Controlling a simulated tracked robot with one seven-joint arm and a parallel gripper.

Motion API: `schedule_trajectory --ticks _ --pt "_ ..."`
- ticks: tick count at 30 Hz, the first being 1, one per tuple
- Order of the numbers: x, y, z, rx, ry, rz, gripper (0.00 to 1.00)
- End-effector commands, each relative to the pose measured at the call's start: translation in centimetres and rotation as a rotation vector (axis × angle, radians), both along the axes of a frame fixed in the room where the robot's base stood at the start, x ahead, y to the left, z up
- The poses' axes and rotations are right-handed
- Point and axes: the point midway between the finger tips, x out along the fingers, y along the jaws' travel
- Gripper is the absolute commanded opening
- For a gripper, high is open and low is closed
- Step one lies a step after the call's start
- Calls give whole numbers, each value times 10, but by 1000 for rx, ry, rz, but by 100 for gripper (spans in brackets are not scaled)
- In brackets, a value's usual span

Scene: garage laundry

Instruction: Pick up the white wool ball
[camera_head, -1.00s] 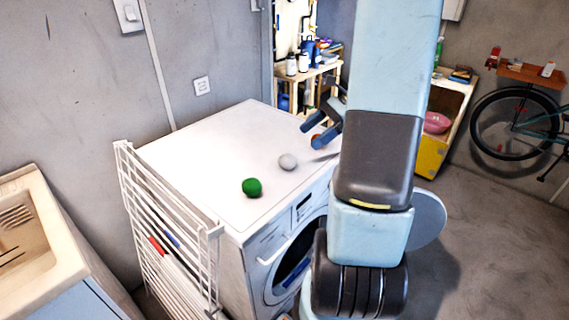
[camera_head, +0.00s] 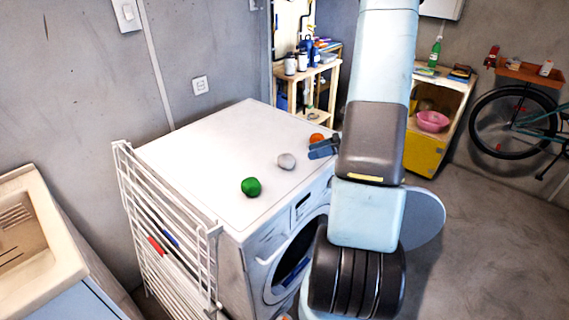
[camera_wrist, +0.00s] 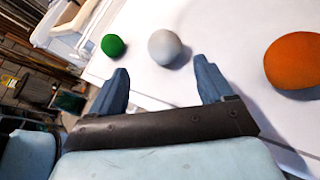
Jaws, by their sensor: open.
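The white wool ball (camera_head: 286,161) lies on the white top of the washing machine (camera_head: 225,150), between a green ball (camera_head: 251,187) and an orange ball (camera_head: 316,139). My gripper (camera_head: 311,148) is at the machine's right edge, beside the white ball and near the orange one. In the wrist view my gripper (camera_wrist: 162,80) is open with two blue fingers apart and nothing between them. The white ball (camera_wrist: 166,46) shows just beyond the fingertips, roughly midway between them. The green ball (camera_wrist: 112,45) is left of it and the orange ball (camera_wrist: 293,61) is to the right.
A white drying rack (camera_head: 165,230) stands against the machine's left side. A sink (camera_head: 35,245) is at the far left. A wooden shelf (camera_head: 300,85) is behind the machine, and a yellow cabinet (camera_head: 426,152) stands to the right. The machine's top is otherwise clear.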

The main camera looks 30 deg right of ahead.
Motion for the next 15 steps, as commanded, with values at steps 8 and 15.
schedule_trajectory --ticks 8,15 --pt "11 20 -9 -1 -2 1 81" --pt "22 37 -22 1 1 1 81"
